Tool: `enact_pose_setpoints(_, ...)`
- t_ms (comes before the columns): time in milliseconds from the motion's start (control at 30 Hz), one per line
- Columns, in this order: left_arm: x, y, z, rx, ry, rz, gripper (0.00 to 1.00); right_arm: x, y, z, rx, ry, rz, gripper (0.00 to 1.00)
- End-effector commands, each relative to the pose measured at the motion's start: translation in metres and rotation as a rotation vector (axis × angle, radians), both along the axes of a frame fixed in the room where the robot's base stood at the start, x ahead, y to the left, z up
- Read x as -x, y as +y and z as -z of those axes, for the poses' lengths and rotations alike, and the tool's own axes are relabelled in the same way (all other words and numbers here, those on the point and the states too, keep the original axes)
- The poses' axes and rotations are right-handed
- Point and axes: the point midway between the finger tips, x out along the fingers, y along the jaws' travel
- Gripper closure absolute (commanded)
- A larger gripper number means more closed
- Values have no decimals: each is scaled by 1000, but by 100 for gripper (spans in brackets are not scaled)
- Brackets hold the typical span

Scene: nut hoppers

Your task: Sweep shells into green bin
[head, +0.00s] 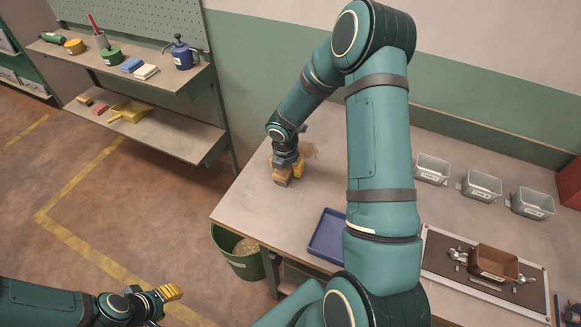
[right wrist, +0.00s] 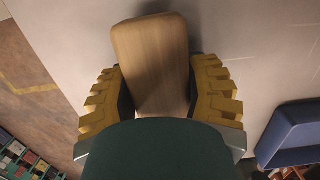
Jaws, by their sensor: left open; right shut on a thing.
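My right gripper (head: 285,169) is over the left part of the table (head: 250,192), shut on a wooden block (head: 283,180). In the right wrist view, the block (right wrist: 151,62) sits between the yellow fingers (right wrist: 156,95); no bristles show. The green bin (head: 245,268) stands on the floor below the table's left front edge, with tan material inside. My left gripper (head: 171,292) is open and empty, low at the lower left, away from the table.
A blue tray (head: 326,236) lies on the table right of the gripper, partly hidden by my arm. Several grey bins (head: 481,185) stand at the back right. A brown hopper (head: 494,262) sits on a plate at front right. A shelf unit (head: 150,132) stands left.

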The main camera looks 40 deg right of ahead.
Motion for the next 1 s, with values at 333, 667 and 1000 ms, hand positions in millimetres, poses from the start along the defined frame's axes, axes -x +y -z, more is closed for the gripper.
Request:
enact_pose_setpoints(333, 0, 0, -3, 0, 0, 0, 53, -18, 10, 0, 0, -1, -2, 77)
enact_pose_setpoints(667, 0, 0, -4, 0, 0, 0, 53, -27, 15, -1, 0, -2, -1, 77)
enact_pose_setpoints(1000, 0, 0, -7, 0, 0, 0, 53, -42, 23, 0, 0, -1, -1, 77)
